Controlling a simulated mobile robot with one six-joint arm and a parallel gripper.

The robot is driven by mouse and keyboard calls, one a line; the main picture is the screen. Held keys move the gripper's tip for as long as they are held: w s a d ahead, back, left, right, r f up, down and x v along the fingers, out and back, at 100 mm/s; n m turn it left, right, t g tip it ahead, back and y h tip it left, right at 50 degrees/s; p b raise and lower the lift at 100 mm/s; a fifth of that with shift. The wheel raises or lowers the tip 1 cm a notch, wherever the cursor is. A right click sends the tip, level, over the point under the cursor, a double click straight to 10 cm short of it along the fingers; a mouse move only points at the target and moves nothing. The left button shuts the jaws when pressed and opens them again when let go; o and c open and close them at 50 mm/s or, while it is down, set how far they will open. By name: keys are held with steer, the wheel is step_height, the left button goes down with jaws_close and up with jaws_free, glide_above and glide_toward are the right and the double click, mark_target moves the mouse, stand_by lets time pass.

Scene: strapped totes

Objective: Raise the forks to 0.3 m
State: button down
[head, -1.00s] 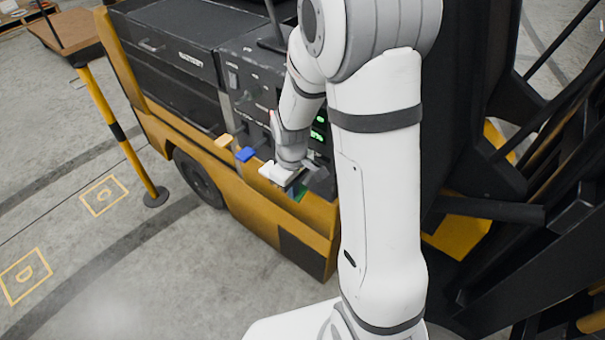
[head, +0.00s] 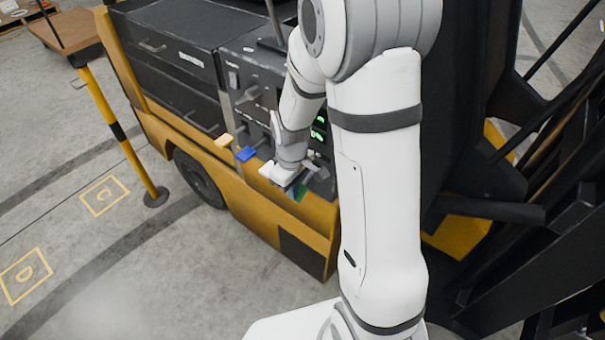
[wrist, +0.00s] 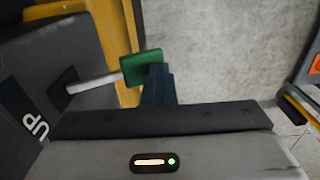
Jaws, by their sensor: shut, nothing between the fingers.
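The green lever knob (wrist: 138,68) sits on a pale shaft coming out of the truck's dark panel in the wrist view. White letters "UP" are on the panel beside it. The knob shows partly in the head view (head: 300,194). My gripper (wrist: 158,78) is shut and empty. Its dark fingertips are right at the knob's edge and overlap it in the picture; I cannot tell whether they press on it. Blue (head: 245,154) and yellow (head: 224,140) knobs, and a white one (head: 266,170), stand in a row to the left. The forks cannot be made out.
The yellow and black truck body (head: 290,228) fills the middle. Green displays (head: 318,129) are on its panel. Dark mast parts (head: 570,240) stand at the right. A yellow post (head: 125,140) stands at the left. The floor at lower left is clear.

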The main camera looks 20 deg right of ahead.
steer(key=shift+s+f, duration=0.25)
steer(key=shift+r, duration=0.2)
steer(key=s+a+r+p, duration=0.1)
steer(key=a+r, duration=0.1)
steer(key=r, duration=0.4)
steer(key=s+a+r+p, duration=0.1)
steer(key=a+r, duration=0.1)
steer(key=r, duration=0.5)
steer(key=shift+s+a, duration=0.2)
steer(key=shift+s, duration=0.15)
steer(key=s+d+r+m+t, duration=0.3)
steer(key=s+d+r+m, duration=0.4)
steer(key=s, duration=0.4)
steer(key=shift+s+r, duration=0.35)
steer(key=shift+r, duration=0.3)
steer(key=c, duration=2.1)
jaws_free()
